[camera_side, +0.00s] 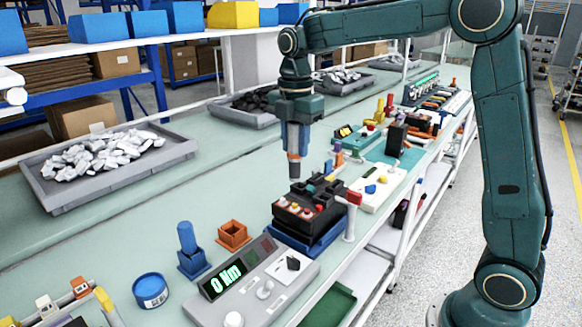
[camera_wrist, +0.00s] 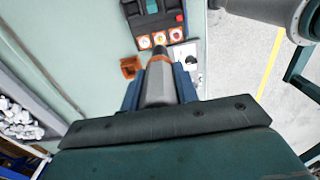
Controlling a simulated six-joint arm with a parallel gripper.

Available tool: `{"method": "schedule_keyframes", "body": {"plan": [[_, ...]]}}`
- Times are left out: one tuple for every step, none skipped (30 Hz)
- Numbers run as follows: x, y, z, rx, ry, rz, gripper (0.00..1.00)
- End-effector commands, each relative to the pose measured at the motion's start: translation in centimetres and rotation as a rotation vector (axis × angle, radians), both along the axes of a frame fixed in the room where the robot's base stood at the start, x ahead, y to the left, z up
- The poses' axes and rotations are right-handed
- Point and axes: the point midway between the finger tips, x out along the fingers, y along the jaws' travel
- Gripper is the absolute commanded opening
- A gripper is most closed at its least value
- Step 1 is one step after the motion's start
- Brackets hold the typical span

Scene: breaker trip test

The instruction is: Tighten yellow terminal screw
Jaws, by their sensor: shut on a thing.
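My gripper (camera_side: 297,128) is shut on a grey driver tool with an orange band (camera_side: 293,160), which points down. The driver (camera_wrist: 159,85) also shows between the jaws in the wrist view. Its dark tip is above the black breaker (camera_side: 318,208) and looks apart from it. The breaker sits in a blue fixture (camera_side: 318,243). Its front edge carries a row of small coloured terminal screws (camera_side: 293,208), which show in the wrist view as round heads (camera_wrist: 160,38) just beyond the tip. I cannot tell surely which one is yellow.
A torque meter (camera_side: 262,290) reading 0 Nm stands in front of the breaker. An empty orange holder (camera_side: 233,234) and a blue driver in a blue holder (camera_side: 190,250) stand to its left. A red-topped white post (camera_side: 350,220) stands close on the right.

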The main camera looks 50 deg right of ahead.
Motion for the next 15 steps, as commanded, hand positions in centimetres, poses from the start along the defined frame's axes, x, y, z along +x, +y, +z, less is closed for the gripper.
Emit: {"method": "schedule_keyframes", "body": {"plan": [[0.0, 0.0, -0.1, 0.000, -0.001, 0.000, 0.07], [0.0, 0.0, -0.1, 0.000, 0.000, 0.000, 0.07], [0.0, 0.0, -0.3, 0.000, 0.000, 0.000, 0.07], [0.0, 0.0, -0.4, 0.000, 0.000, 0.000, 0.07], [0.0, 0.0, -0.5, 0.000, 0.000, 0.000, 0.07], [0.0, 0.0, -0.7, 0.000, -0.001, 0.000, 0.07], [0.0, 0.0, -0.8, 0.000, -0.001, 0.000, 0.07], [0.0, 0.0, -0.9, 0.000, -0.001, 0.000, 0.07], [0.0, 0.0, -1.2, 0.000, 0.000, 0.000, 0.07], [0.0, 0.0, -1.3, 0.000, 0.000, 0.000, 0.07], [0.0, 0.0, -1.5, 0.000, 0.001, 0.000, 0.07], [0.0, 0.0, -1.8, 0.000, 0.000, 0.000, 0.07], [0.0, 0.0, -1.9, 0.000, -0.001, 0.000, 0.07], [0.0, 0.0, -2.1, 0.000, -0.001, 0.000, 0.07], [0.0, 0.0, -2.4, 0.000, 0.000, 0.000, 0.07]]}}
